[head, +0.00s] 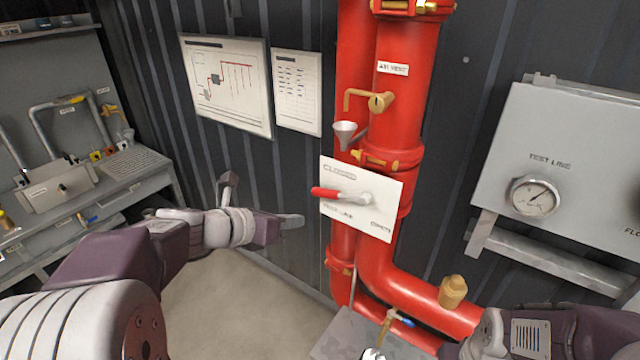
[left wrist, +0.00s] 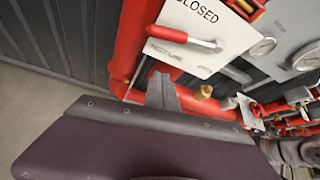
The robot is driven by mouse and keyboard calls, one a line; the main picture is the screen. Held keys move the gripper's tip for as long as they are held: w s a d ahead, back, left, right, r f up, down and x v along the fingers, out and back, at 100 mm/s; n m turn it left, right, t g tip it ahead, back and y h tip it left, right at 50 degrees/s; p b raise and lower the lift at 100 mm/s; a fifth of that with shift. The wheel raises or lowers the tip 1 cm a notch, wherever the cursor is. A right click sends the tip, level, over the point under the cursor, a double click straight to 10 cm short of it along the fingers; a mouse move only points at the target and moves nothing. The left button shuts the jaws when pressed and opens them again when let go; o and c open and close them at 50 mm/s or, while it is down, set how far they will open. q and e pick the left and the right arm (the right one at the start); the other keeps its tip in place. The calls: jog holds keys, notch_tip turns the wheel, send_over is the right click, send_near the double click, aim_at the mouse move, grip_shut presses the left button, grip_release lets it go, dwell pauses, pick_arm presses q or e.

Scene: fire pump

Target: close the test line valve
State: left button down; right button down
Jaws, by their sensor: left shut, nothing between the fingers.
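The test line valve is a lever with a red handle (head: 326,193) and a grey hub, mounted on a white plate (head: 385,222) on the red pipes. The handle points left, roughly level. In the left wrist view the red handle (left wrist: 166,33) lies across the plate (left wrist: 190,58), whose upper lettering reads CLOSED. My left gripper (head: 292,222) is shut and empty, to the left of the plate and a little below the handle, apart from it in the picture. Its fingertips show in the left wrist view (left wrist: 161,90) below the plate. My right gripper's fingers are not in view.
A brass tap (head: 368,101) and a small funnel (head: 344,134) sit above the plate. A grey gauge panel (head: 520,130) stands to the right. A cluttered workbench (head: 120,172) is at the left. Wall charts (head: 228,82) hang behind. Open floor (head: 235,300) lies below my left arm.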

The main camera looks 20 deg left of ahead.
aim_at(338, 195)
pick_arm(q)
jog(key=w+d+f+p, duration=0.1)
jog(key=w+d+p, duration=0.1)
jog(key=w, duration=0.7)
jog(key=shift+d+f, duration=0.25)
jog(key=shift+d, duration=0.5)
jog(key=shift+w, duration=0.1)
